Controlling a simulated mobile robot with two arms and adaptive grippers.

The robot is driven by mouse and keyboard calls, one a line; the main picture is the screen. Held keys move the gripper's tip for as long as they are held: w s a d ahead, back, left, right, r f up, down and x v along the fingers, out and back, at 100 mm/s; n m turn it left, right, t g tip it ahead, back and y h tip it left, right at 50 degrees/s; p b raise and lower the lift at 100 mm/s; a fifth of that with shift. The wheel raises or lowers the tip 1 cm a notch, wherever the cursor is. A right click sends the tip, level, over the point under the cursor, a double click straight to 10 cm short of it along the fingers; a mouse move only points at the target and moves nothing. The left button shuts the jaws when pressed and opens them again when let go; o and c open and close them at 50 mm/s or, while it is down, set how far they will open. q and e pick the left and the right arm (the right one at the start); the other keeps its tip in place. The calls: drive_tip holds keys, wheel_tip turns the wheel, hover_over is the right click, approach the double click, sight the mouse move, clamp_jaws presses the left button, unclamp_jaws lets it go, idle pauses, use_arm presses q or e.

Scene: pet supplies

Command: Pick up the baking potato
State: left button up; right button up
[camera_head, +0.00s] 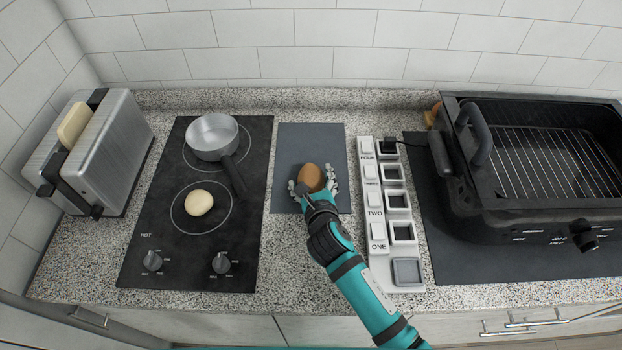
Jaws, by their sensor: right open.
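A brown baking potato (310,178) sits on the dark grey mat (311,140) in the middle of the counter. My right gripper (313,186) is at the potato, with its open fingers on either side of the potato's near part. Whether the fingers touch it cannot be told. The gripper hides the potato's near end. My left gripper is not in view.
Left of the mat is a black cooktop (150,215) with a saucepan (212,135) and a pale round item (199,202). A toaster (110,140) stands far left. A white numbered switch strip (381,270) and a black grill (480,215) are on the right.

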drive_tip(key=c, duration=1.1)
